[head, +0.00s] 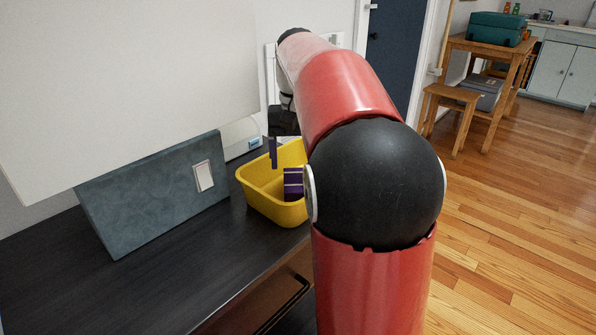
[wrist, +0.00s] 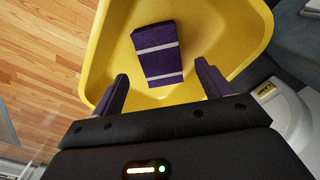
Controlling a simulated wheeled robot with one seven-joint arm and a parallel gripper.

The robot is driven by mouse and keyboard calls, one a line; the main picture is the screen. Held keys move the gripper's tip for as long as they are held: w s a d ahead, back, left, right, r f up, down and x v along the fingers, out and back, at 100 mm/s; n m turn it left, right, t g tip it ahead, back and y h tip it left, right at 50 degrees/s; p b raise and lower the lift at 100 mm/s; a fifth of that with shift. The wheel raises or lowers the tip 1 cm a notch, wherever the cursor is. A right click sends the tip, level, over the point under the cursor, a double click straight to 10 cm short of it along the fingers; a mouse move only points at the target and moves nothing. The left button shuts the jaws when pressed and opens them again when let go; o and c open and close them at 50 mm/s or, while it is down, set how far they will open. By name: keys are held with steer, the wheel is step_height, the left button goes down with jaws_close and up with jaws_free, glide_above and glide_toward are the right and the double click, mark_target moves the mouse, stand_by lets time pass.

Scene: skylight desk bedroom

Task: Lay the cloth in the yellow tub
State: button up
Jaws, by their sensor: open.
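The yellow tub (head: 262,202) stands on the dark desk top, and it fills much of the wrist view (wrist: 237,30). The cloth (wrist: 157,62), folded, purple with pale stripes, lies inside the tub; in the head view part of it (head: 291,190) shows beside my arm. My gripper (wrist: 162,71) is open, its two dark purple fingers apart and over the tub, with the cloth beyond and between the fingertips. The fingers do not appear to grip the cloth.
A grey-blue panel (head: 150,195) leans on the desk left of the tub. A pale device (head: 243,135) stands behind the tub, near its rim in the wrist view (wrist: 287,110). A large white panel (head: 130,80) overhangs the desk. Wooden floor (head: 510,220) is clear at right.

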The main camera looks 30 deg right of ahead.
mark_target(298, 180)
step_height(298, 180, up, 6)
steer(key=p, duration=0.1)
stand_by(0.6)
